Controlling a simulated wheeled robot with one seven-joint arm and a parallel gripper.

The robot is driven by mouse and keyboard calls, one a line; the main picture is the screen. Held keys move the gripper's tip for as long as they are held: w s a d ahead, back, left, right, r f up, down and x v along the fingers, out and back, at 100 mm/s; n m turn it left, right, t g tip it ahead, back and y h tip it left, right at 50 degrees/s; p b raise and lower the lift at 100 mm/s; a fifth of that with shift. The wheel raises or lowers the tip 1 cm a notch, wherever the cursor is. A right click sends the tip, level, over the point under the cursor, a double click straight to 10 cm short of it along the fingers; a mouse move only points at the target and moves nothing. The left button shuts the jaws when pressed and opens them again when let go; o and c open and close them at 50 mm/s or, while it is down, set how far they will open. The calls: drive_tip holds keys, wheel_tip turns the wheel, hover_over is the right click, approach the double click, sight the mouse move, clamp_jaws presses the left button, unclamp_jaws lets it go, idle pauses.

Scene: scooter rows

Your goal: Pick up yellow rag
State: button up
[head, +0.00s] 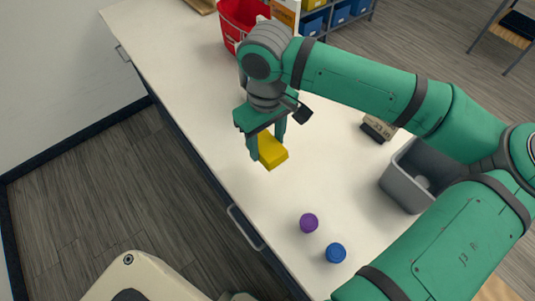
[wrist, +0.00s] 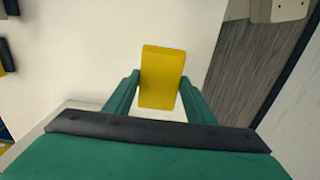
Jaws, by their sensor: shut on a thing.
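The yellow rag (head: 273,152) is a folded yellow block shape over the left part of the white table. My gripper (head: 268,146) is shut on it, with a green finger on each side. In the wrist view the rag (wrist: 161,78) sits between the two fingers of my gripper (wrist: 160,92) and sticks out past their tips. I cannot tell for sure whether the rag is touching the tabletop or held just above it.
A purple ball-like thing (head: 309,223) and a blue one (head: 336,252) stand on the white table (head: 180,75) nearer the front. A grey bin (head: 402,184) is at the right. A red basket (head: 232,25) is at the back. The table's left edge is close to the rag.

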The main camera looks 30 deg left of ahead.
sight(265, 145)
wheel_tip(265, 145, up, 18)
idle(0.4)
drive_tip(key=shift+s, duration=0.1)
drive_tip(key=o, duration=0.5)
drive_tip(key=c, duration=0.4)
drive_tip(key=shift+a, duration=0.15)
